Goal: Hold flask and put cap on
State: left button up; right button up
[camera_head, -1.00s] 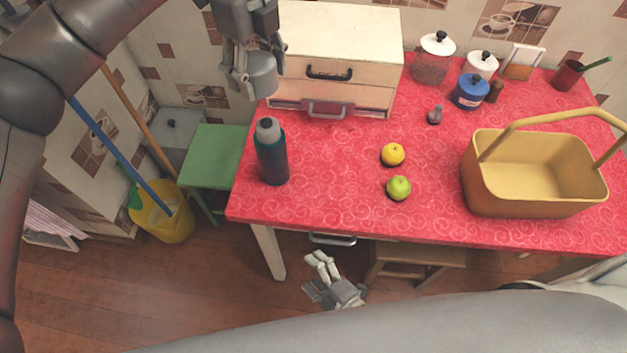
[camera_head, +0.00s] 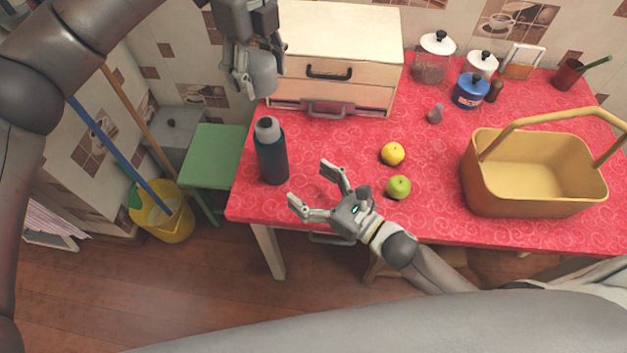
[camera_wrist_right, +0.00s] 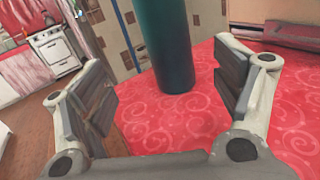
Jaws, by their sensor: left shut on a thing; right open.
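The flask (camera_head: 272,158), dark teal with a grey top, stands upright near the left edge of the red table. My left gripper (camera_head: 250,82) is shut on a grey cylindrical cap (camera_head: 263,79) and holds it in the air, above and behind the flask in the head view. My right gripper (camera_head: 311,184) is open and empty, right of the flask, fingers pointing toward it. In the right wrist view the flask's lower body (camera_wrist_right: 165,45) shows beyond and between the open fingers, apart from them; its top is out of frame.
A yellow fruit (camera_head: 392,154) and a green apple (camera_head: 398,187) lie close to my right gripper. A yellow basket (camera_head: 535,205) stands at the right. A cream drawer box (camera_head: 345,45) stands behind the flask. Left of the table is a green stool (camera_head: 215,155).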

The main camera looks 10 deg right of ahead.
aim_at(273, 154)
jog(key=shift+w+d+r, duration=0.15)
jog(key=shift+w, duration=0.35)
jog(key=x, duration=1.1)
jog(key=shift+w, duration=0.15)
jog(key=c, duration=1.6)
pick_arm(q)
notch_tip(273, 154, down, 3)
jog(key=n, duration=0.4)
jog(key=shift+f+n, duration=0.1)
jog(key=shift+n, duration=0.3)
pick_arm(e)
jog(key=shift+c, duration=0.2)
pick_arm(q)
notch_tip(273, 154, down, 10)
jog(key=shift+r, duration=0.1)
